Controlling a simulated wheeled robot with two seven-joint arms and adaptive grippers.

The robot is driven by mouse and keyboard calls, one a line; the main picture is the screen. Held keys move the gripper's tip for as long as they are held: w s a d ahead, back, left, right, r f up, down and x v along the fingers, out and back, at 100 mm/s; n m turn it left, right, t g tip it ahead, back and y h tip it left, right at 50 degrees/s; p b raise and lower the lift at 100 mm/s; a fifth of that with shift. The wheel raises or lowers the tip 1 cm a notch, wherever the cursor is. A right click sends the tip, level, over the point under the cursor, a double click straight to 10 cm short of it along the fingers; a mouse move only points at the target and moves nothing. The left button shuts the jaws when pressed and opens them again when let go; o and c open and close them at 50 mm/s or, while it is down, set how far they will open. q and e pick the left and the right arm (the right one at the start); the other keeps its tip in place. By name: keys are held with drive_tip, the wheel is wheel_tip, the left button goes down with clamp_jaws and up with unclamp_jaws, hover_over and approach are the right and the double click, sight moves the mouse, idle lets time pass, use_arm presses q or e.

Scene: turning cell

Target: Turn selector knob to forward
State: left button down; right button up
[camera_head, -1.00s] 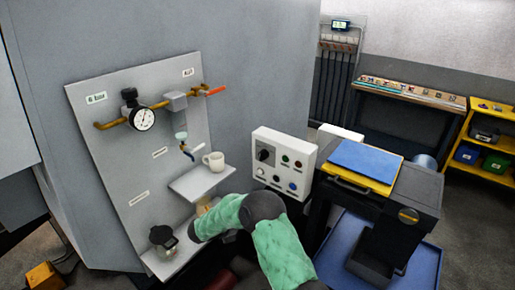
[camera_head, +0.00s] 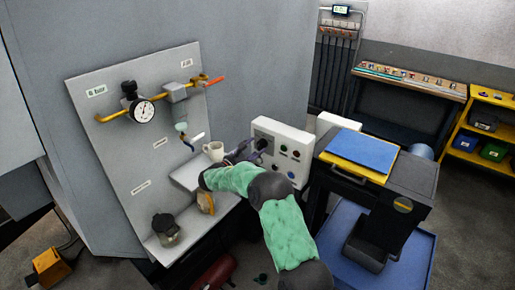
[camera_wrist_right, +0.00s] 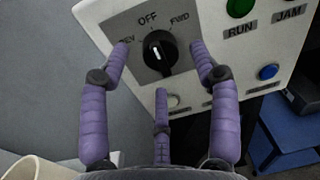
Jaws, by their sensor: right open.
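The black selector knob (camera_wrist_right: 160,53) is on a grey plate marked REV, OFF and FWD on the white control box (camera_head: 296,137). Its white pointer line is toward OFF. My right gripper (camera_wrist_right: 160,62) is open in the wrist view, with one purple finger to each side of the knob and a third below it. I cannot tell whether any finger touches the knob. In the head view my right gripper (camera_head: 251,151) is in front of the box's left part and partly hides the knob. My left gripper is not in view.
A white mug (camera_head: 214,150) stands on the small shelf close to my right gripper and shows at the wrist view's lower left corner. Green RUN (camera_wrist_right: 239,7) and blue (camera_wrist_right: 268,72) buttons are right of the knob.

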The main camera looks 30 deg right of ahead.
sight(261, 145)
drive_tip(key=shift+x, duration=1.05)
drive_tip(key=c, duration=1.1)
drive_tip(key=shift+c, duration=0.2)
